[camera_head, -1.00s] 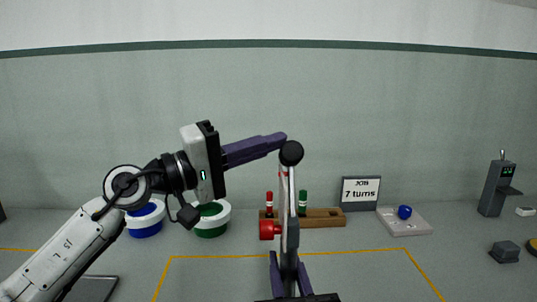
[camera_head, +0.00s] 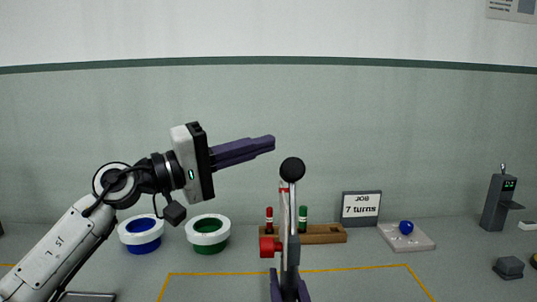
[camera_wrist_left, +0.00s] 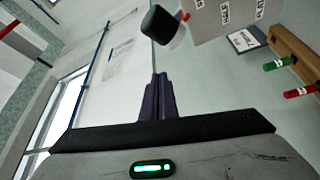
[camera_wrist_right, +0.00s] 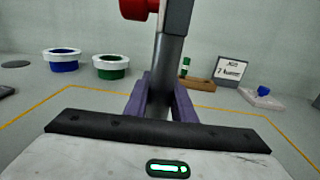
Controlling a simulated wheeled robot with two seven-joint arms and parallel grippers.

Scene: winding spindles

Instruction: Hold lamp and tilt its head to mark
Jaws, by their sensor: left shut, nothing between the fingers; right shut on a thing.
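The lamp is an upright dark post (camera_wrist_right: 168,62) with a red knob (camera_head: 269,247) on its side and a black rounded end (camera_head: 292,170) at the top. In the left wrist view, the black end (camera_wrist_left: 160,24) shows beside a grey plate (camera_wrist_left: 228,14) with printed labels; the head view sees this plate nearly edge-on. My right gripper (camera_wrist_right: 160,92) is shut around the post below the red knob; it shows low in the head view (camera_head: 290,286). My left gripper (camera_head: 272,143) is shut and empty, up and left of the black end, apart from it.
Behind stand a blue tub (camera_head: 142,243), a green tub (camera_head: 208,243), a wooden rack (camera_head: 322,235) with red and green pegs, and a "7 turns" sign (camera_head: 361,207). A pad with a blue ball (camera_head: 406,227) is right of them. The yellow-outlined area looks mostly clear.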

